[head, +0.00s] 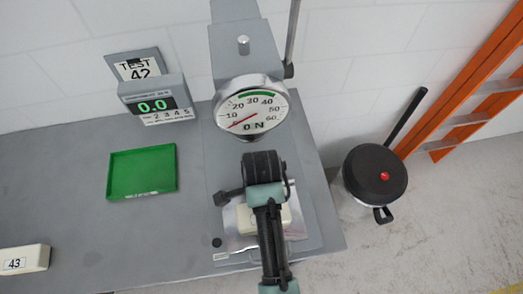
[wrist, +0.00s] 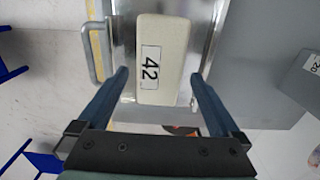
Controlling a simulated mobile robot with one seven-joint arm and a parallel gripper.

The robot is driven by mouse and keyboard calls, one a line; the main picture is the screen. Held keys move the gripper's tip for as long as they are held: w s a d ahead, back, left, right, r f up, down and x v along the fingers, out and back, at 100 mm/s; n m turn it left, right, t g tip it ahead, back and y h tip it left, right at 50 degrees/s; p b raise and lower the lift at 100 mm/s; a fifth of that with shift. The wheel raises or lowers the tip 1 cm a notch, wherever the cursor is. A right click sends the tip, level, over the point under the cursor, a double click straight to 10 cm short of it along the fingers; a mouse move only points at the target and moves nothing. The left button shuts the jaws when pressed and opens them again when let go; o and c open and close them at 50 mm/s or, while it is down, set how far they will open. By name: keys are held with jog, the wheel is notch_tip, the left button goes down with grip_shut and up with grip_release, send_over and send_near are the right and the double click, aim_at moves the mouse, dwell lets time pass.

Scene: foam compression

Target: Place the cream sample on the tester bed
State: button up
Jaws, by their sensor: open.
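The cream sample (wrist: 162,45), a block labelled 42, lies flat on the shiny metal tester bed (wrist: 124,28) in the wrist view. In the head view the sample (head: 246,222) shows partly under my arm, on the bed's plate (head: 234,243). My gripper (wrist: 160,75) is open. Its fingers are on either side of the sample's near part, with a visible gap on each side. In the head view my arm hides the fingers and part of the sample. I cannot tell the fingers' height above the bed.
The tester's dial gauge (head: 252,108) stands just behind my arm. A green tray (head: 142,172), a display reading 0.0 (head: 157,104) and a TEST 42 sign (head: 136,66) are to the left. Another cream block, labelled 43 (head: 25,259), lies front left. A lidded bin (head: 375,174) stands right.

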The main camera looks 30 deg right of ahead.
notch_tip(320, 180, up, 6)
jog(key=shift+f, duration=0.15)
dwell(0.6)
